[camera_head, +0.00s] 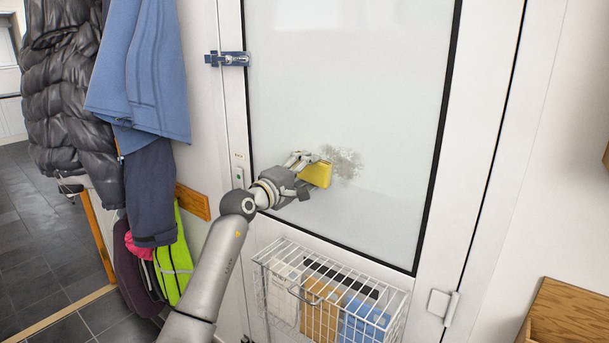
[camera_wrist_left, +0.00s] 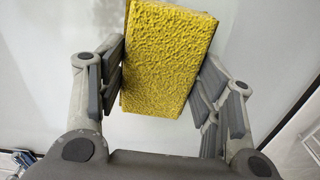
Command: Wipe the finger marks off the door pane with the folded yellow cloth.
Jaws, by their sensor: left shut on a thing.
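The folded yellow cloth (camera_head: 316,174) is held by my left gripper (camera_head: 305,172) in front of the door pane (camera_head: 350,60). In the left wrist view the cloth (camera_wrist_left: 168,58) fills the space between the two fingers of the gripper (camera_wrist_left: 163,80), which is shut on its sides. The grey finger marks (camera_head: 345,162) are a speckled smudge on the lower middle of the pane. The cloth is at the left edge of the smudge and may hide part of it. I cannot tell whether the cloth touches the glass. My right gripper is not in view.
A white wire basket (camera_head: 330,290) with papers and boxes hangs on the door below the pane. A blue latch (camera_head: 228,59) is at the door's left edge. Coats (camera_head: 145,80) and bags hang at the left. A wooden piece (camera_head: 570,312) stands at the lower right.

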